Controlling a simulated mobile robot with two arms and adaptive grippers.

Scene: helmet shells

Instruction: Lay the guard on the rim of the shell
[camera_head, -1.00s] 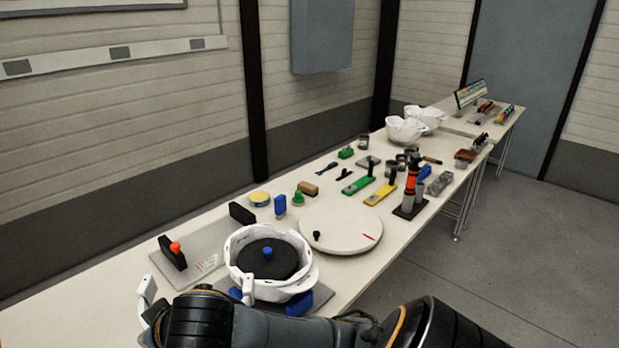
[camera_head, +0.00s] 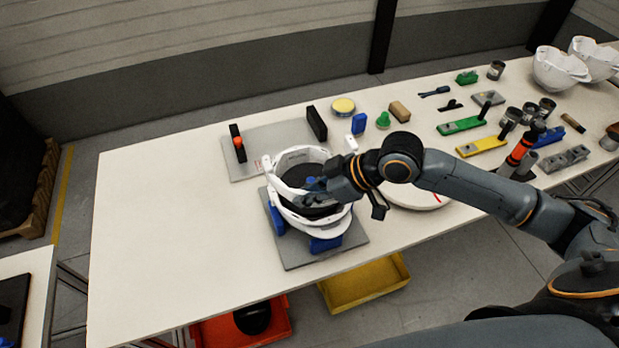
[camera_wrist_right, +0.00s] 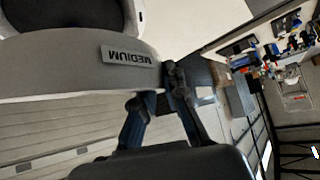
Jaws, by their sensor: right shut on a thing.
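The white shell (camera_head: 335,222) sits open side up on a grey base plate (camera_head: 295,258) with blue supports, on the long table. Dark material shows inside it. My right gripper (camera_head: 318,188) is over the near side of the shell, shut on the guard (camera_head: 284,190), a white curved band. The guard slants across the shell's near left side, close to its rim; I cannot tell whether they touch. In the right wrist view, a white band marked "MEDIUM" (camera_wrist_right: 75,70), which looks like the guard, is at the fingers (camera_wrist_right: 160,98). My left gripper is not in view.
A grey plate (camera_head: 245,172) with black uprights lies behind the shell. A round pale disc (camera_head: 430,195) is to the right, partly hidden by my arm. Small tools stand beyond it. The left table top (camera_head: 160,240) is clear. Yellow (camera_head: 365,283) and red (camera_head: 215,330) bins are below.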

